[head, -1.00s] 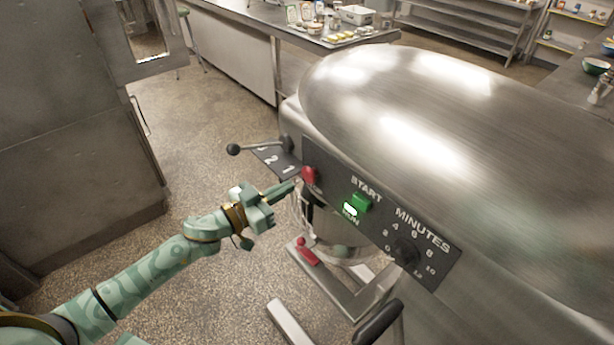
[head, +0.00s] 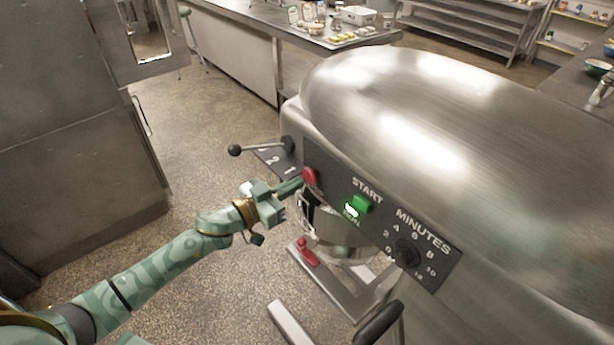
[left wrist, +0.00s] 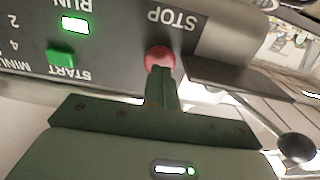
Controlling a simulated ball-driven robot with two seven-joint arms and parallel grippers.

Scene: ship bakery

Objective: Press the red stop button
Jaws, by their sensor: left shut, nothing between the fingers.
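The red stop button (head: 310,177) is on the dark control panel of the big steel mixer, left of the green start button (head: 361,204). In the left wrist view the red button (left wrist: 160,57) sits below the upside-down word STOP. My left gripper (head: 298,183) is shut and empty. Its fingertips (left wrist: 162,80) are right at the red button and cover its lower part; whether they touch it I cannot tell for sure. The green RUN light (left wrist: 75,24) is lit. My right gripper does not show.
The mixer's rounded steel head (head: 430,110) fills the right side. A speed lever with a black knob (head: 235,150) sticks out left of the button. The minutes dial (head: 406,253) is lower right. A steel cabinet (head: 70,150) stands at left, with open floor between.

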